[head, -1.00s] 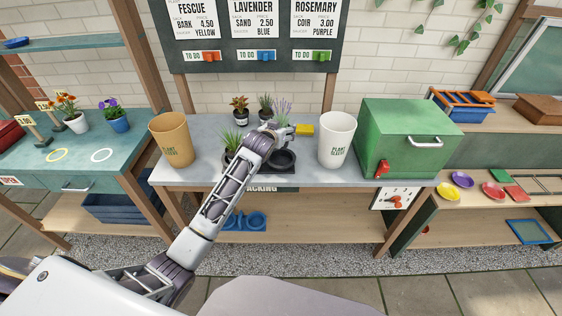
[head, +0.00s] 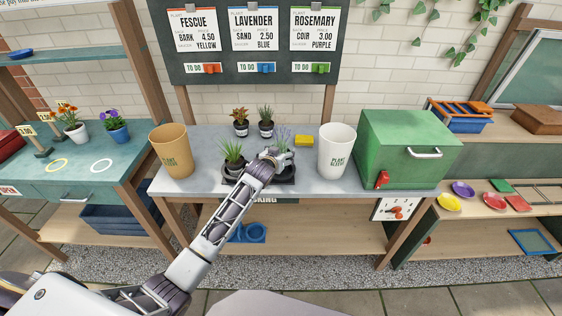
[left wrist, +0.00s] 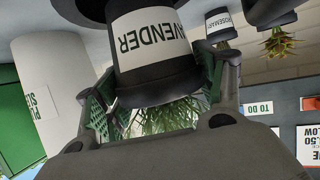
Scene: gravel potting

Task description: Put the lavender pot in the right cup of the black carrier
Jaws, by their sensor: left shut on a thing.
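The lavender pot (left wrist: 150,38) is black with a white label and is held between the fingers of my left gripper (left wrist: 162,100) in the left wrist view. The black carrier (head: 287,180) is on the grey bench. A fescue pot (head: 232,160) stands at its left cup. My gripper and the pot are at the right cup, which they mostly hide. I cannot tell how deep the pot sits in it. My right gripper is not in view.
Two small potted plants (head: 241,129) (head: 265,129) stand behind the carrier. A yellow block (head: 304,141) lies behind right. A tan bin (head: 171,152) stands left, and a white bin (head: 337,150) and green box (head: 405,148) stand right.

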